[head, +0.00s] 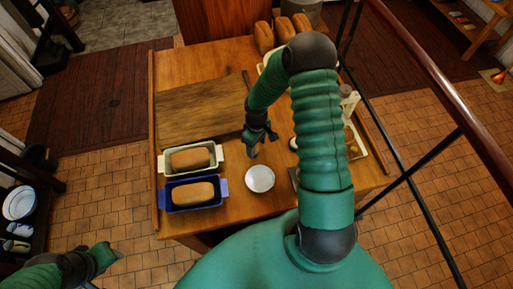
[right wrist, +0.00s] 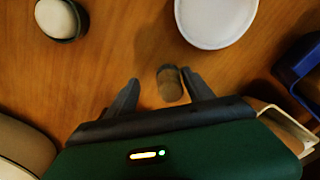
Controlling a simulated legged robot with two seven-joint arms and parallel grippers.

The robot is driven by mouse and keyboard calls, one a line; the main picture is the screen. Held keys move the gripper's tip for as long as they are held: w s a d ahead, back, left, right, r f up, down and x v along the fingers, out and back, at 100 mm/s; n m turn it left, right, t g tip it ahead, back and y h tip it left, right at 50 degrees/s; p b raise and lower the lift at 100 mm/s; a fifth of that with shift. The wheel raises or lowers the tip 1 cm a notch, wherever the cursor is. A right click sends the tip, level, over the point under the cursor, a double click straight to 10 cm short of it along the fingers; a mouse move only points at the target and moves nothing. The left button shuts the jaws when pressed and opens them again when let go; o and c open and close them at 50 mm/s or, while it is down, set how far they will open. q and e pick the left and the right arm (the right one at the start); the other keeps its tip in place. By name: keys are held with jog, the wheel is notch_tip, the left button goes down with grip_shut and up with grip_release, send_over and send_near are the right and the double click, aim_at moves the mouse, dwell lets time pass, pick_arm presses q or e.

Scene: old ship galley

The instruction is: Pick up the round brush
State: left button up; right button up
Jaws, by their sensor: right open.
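A small brown cylinder with a paler end, which appears to be the round brush (right wrist: 171,84), stands out in the right wrist view. It lies between the two fingers of my right gripper (right wrist: 160,92), nearer the right finger, with a visible gap to the left finger. I cannot tell whether the right finger touches it. In the head view my right gripper (head: 259,143) is low over the table, just above the white plate in the picture. It is open. My left gripper (head: 116,256) is at the lower left, away from the table; its fingers are too unclear to read.
The wooden table (head: 235,215) holds a white plate (head: 260,178), a cream loaf pan (head: 219,155), a blue loaf pan (head: 222,190) and a cutting board (head: 200,112). Loaves (head: 264,37) stand at the back.

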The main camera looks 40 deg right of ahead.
jog(key=shift+w+a, duration=0.35)
jog(key=shift+a, duration=0.1)
jog(key=shift+c, duration=0.9)
jog(key=shift+a+r, duration=0.1)
jog(key=shift+a, duration=0.25)
jog(key=shift+c, duration=1.3)
jog(key=shift+a+r, duration=0.15)
jog(key=shift+a, duration=0.2)
jog(key=c, duration=0.5)
jog(key=shift+s, duration=0.1)
jog(key=shift+c, duration=1.1)
jog(key=shift+d, duration=0.25)
grip_shut()
jog(key=shift+d, duration=0.5)
jog(key=r, duration=0.9)
jog(key=shift+a+r+b, duration=0.2)
jog(key=shift+a+b, duration=0.15)
jog(key=shift+r, duration=0.25)
pick_arm(q)
jog(key=shift+w+a+f, duration=0.25)
jog(key=shift+a+f, duration=0.3)
jog(key=shift+a, duration=0.2)
pick_arm(e)
jog(key=shift+d, duration=0.1)
